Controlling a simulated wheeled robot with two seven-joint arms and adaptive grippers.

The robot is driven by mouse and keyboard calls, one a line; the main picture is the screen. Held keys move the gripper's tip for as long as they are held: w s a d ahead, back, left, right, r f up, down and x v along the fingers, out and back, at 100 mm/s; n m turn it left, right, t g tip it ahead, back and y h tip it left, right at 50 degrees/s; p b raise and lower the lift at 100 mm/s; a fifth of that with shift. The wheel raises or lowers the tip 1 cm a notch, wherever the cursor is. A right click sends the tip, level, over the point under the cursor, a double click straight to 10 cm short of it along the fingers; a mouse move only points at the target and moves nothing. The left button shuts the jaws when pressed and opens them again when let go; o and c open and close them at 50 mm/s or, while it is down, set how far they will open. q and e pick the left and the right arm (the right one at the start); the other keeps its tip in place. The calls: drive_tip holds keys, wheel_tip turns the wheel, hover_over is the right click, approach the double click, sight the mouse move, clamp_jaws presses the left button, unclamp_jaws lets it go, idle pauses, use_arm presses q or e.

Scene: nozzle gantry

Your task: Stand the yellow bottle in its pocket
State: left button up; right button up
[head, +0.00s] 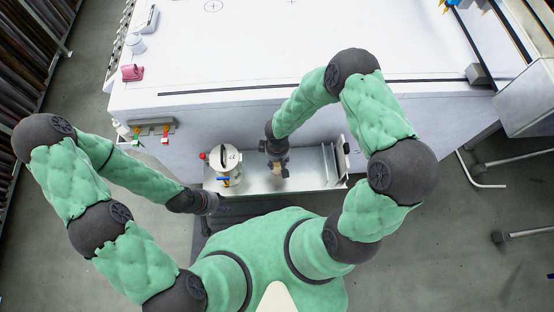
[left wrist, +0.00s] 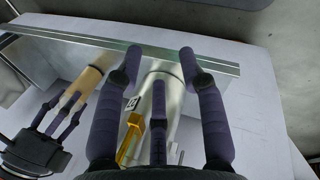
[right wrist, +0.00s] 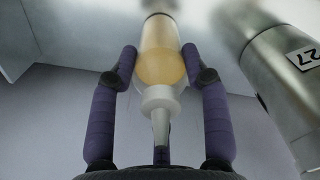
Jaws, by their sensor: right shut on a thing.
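The yellow bottle (right wrist: 162,65) is pale yellow with a white cap and nozzle pointing toward my right palm. My right gripper (right wrist: 165,62) is shut on it, a finger on each side. The bottle also shows in the left wrist view (left wrist: 88,82), where its far end points toward the metal tray wall. That end looks grey in the right wrist view; I cannot tell whether it is inside the pocket. In the head view my right gripper (head: 278,165) is over the metal tray. My left gripper (left wrist: 160,62) is open near the silver canister, apparently not gripping it.
The metal tray (head: 305,170) hangs along the white table's (head: 300,45) front edge. The silver canister labelled 27 (right wrist: 290,80) stands close beside the bottle. A yellow-orange part (left wrist: 131,138) is by the canister. A pink object (head: 132,72) lies at the table's left edge.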

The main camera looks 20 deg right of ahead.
drive_tip(key=shift+f, duration=0.2)
drive_tip(key=o, duration=1.3)
drive_tip(key=shift+r, duration=0.15)
